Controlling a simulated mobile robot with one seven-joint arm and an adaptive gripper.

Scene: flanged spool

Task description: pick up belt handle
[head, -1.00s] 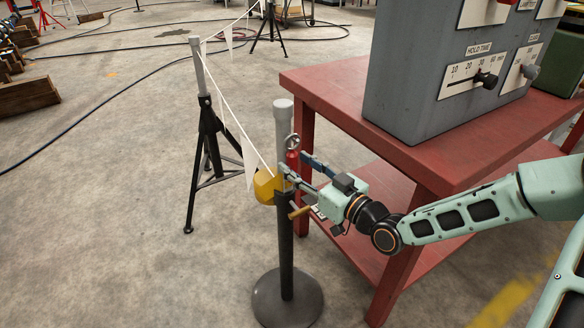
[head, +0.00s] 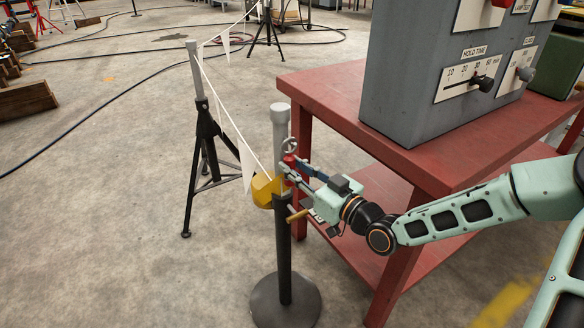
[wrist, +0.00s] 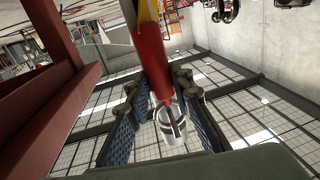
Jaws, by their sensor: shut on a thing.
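The red belt handle (head: 290,161) stands upright beside the grey top of a black post, with a metal ring at its upper end. In the wrist view the red handle (wrist: 153,65) runs between my two blue-padded fingers, its metal ring (wrist: 171,124) towards the palm. My gripper (head: 287,170) reaches in from the right and is shut on the handle. The handle is by the yellow housing (head: 263,189) on the post. The fingers partly hide its lower part in the head view.
The post stands on a round black base (head: 286,303). A red table (head: 410,160) with a grey control box (head: 405,75) is close on the right. A black tripod stand (head: 205,150) and a pennant line are on the left. Open floor lies in front.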

